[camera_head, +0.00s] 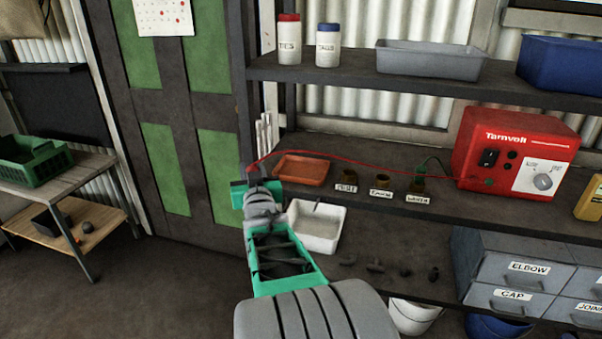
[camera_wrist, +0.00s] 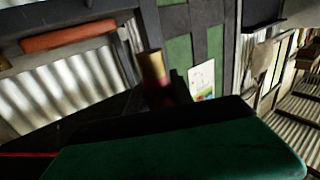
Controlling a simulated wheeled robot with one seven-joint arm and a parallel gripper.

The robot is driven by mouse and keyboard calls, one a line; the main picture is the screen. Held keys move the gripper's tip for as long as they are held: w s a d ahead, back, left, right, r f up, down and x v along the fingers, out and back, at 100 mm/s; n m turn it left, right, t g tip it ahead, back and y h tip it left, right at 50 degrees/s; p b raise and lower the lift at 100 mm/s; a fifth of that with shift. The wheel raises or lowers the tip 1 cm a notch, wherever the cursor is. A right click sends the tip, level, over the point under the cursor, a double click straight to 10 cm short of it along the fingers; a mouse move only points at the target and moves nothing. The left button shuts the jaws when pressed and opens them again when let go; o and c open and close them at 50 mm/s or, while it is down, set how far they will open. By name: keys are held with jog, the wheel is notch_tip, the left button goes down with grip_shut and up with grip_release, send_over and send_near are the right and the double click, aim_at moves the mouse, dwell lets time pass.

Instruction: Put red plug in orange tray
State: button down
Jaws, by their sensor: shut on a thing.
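My gripper (camera_head: 257,186) has green fingers and is at the left end of the middle shelf, left of the orange tray and apart from it. It is shut on the red plug, which shows in the wrist view (camera_wrist: 158,95) with a brass-coloured tip pointing up in the picture. In the head view the plug is mostly hidden by the gripper. A red cable (camera_head: 350,157) runs from the gripper to the red box. The orange tray (camera_head: 303,170) lies on the shelf, shallow, with nothing visible in it.
Right of the tray are several labelled dark sockets (camera_head: 382,183), one with a green lead (camera_head: 428,166). The red Tarnvell box (camera_head: 512,150) stands farther right. A white basin (camera_head: 316,226) is below. A grey bin (camera_head: 432,60) sits on the shelf above.

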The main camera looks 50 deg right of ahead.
jog(key=s+d+r+m+g+h, duration=0.2)
jog(key=s+d+r, duration=0.2)
jog(key=s+d, duration=0.3)
jog(key=s+d+r+m+g+h, duration=0.2)
jog(key=s+d+r+g, duration=0.15)
jog(key=s+d, duration=0.4)
send_over(314, 168)
jog(key=shift+t, duration=0.35)
jog(key=f, duration=0.8)
jog(key=shift+s+a+f, duration=0.25)
jog(key=shift+s+a, duration=0.1)
jog(key=shift+w+d+f, duration=0.1)
jog(key=shift+w+f, duration=0.1)
jog(key=shift+f, duration=0.05)
notch_tip(314, 168, down, 4)
jog(key=shift+w+d+r, duration=0.1)
jog(key=shift+r, duration=0.15)
